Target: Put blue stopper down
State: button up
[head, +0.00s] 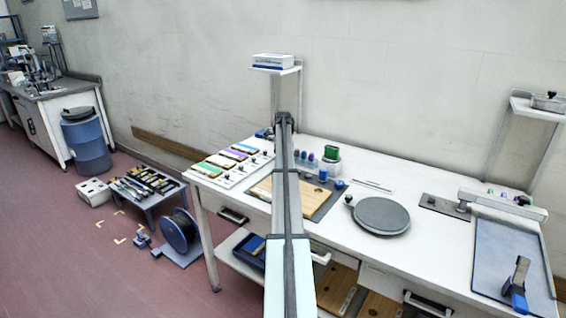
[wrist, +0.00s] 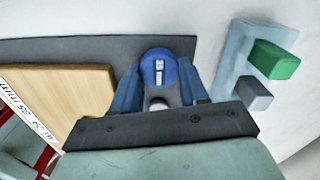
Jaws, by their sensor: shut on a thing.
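The blue stopper (wrist: 158,66) is between the two blue fingers of my gripper (wrist: 159,88) in the wrist view. It has a round blue top with a small white label. My gripper is shut on it. A dark grey mat (wrist: 90,49) lies beyond and below it; I cannot tell whether the stopper touches the mat. In the head view my own arm runs up the middle, and I cannot make out the gripper or the held stopper there.
A wooden board (wrist: 65,95) lies left of the gripper in the wrist view. A green block (wrist: 273,60) and a grey block (wrist: 253,94) stand to the right. In the head view a round grey plate (head: 381,215) sits on the white table, with bare tabletop (head: 425,240) beside it.

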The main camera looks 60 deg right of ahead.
jog(key=shift+f, duration=0.15)
jog(key=o, duration=1)
notch_tip(320, 180, up, 12)
jog(key=shift+r, duration=0.2)
